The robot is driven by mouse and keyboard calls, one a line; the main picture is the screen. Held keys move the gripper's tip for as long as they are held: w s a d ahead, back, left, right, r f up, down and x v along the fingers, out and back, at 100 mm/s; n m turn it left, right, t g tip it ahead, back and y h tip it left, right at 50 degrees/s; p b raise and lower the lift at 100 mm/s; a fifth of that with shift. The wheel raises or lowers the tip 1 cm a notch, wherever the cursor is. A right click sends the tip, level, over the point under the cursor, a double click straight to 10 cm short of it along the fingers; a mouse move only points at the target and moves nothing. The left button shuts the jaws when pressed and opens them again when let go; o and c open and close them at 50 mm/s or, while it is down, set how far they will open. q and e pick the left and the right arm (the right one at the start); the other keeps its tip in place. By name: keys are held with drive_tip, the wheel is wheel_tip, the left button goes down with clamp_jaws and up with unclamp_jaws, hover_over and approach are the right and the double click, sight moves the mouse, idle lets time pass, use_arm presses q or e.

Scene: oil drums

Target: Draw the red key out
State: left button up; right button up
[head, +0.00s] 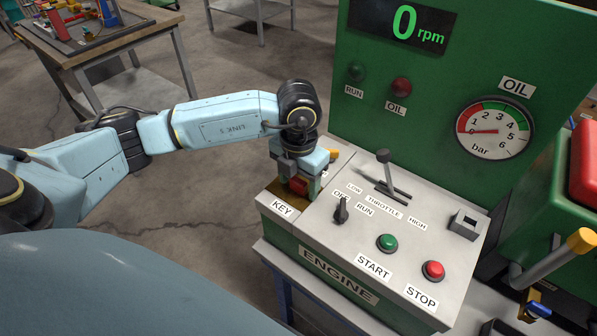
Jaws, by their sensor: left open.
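The red key (298,186) stands at the KEY spot, on a brass-coloured plate (283,197) at the left end of the engine panel (330,228). Only part of its red body shows below my gripper. My left gripper (305,181) points down right over the key, open, with its fingers close about the red part. The gripper hides the key's top, and I cannot tell whether the fingers touch it. My right gripper is not in view.
A black OFF/RUN switch (341,210), a throttle lever (384,170), a green START button (387,242) and a red STOP button (433,270) stand right of the key. The green back panel (450,75) rises behind. A wooden table (115,38) is at upper left.

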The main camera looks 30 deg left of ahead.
sight(299, 180)
use_arm(q)
drive_tip(key=shift+c, duration=0.3)
drive_tip(key=c, duration=1)
drive_tip(key=shift+r+p, duration=0.65)
drive_tip(key=shift+r, duration=0.35)
drive_tip(key=shift+r+p, duration=1.5)
drive_tip(key=shift+r, duration=0.75)
